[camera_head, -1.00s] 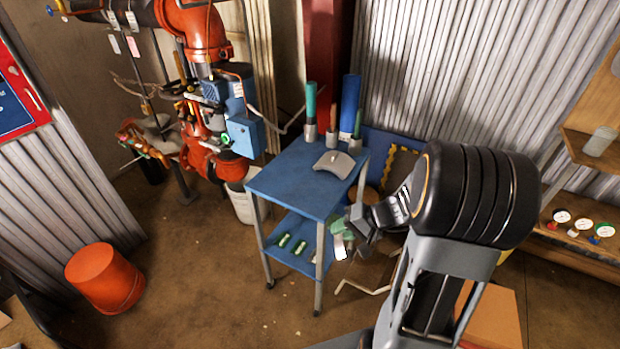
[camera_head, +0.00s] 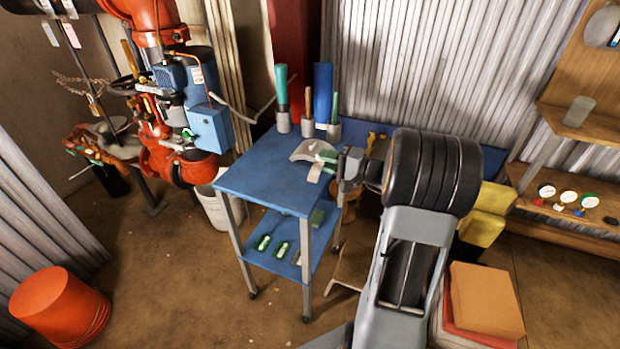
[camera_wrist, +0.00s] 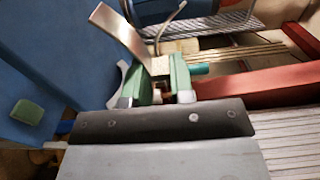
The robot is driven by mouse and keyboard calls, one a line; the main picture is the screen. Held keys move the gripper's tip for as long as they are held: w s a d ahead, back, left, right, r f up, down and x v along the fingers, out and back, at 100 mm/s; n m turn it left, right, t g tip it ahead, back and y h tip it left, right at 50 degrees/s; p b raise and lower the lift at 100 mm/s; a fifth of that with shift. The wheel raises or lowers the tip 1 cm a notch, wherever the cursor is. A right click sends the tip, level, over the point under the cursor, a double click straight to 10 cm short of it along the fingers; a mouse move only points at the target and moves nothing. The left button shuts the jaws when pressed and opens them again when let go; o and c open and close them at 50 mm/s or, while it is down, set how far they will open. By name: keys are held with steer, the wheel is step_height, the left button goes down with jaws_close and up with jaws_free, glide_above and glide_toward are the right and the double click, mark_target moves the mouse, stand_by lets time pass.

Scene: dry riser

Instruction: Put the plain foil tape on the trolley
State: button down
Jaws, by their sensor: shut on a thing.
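The trolley (camera_head: 265,182) is a blue two-shelf cart with grey legs, left of my arm. My gripper (camera_head: 325,163) has green fingers and appears over the right part of the trolley's top. It is shut on a pale silvery strip-like piece (camera_head: 315,173), which I take for the foil tape. In the wrist view, the silvery strip (camera_wrist: 121,36) sticks up and left from between the green fingers (camera_wrist: 160,80). I cannot tell whether it touches the top. Any plain marking is too small to read.
A grey curved piece (camera_head: 302,150) lies on the trolley's top, partly behind my gripper. Tools in grey holders (camera_head: 283,122) stand along its back edge. Green-and-white items (camera_head: 281,249) lie on the lower shelf. The top's front left is clear. Gauges (camera_head: 568,198) sit on the right shelf.

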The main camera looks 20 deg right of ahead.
glide_above(313, 186)
steer(key=f, duration=0.5)
steer(key=shift+s+f, duration=0.15)
steer(key=shift+s, duration=0.15)
steer(key=shift+w+a+f+b, duration=0.15)
steer(key=shift+f+b, duration=0.25)
steer(key=shift+f, duration=1.35)
steer(key=shift+f, duration=0.15)
steer(key=c, duration=1.3)
jaws_free()
steer(key=shift+o, duration=0.2)
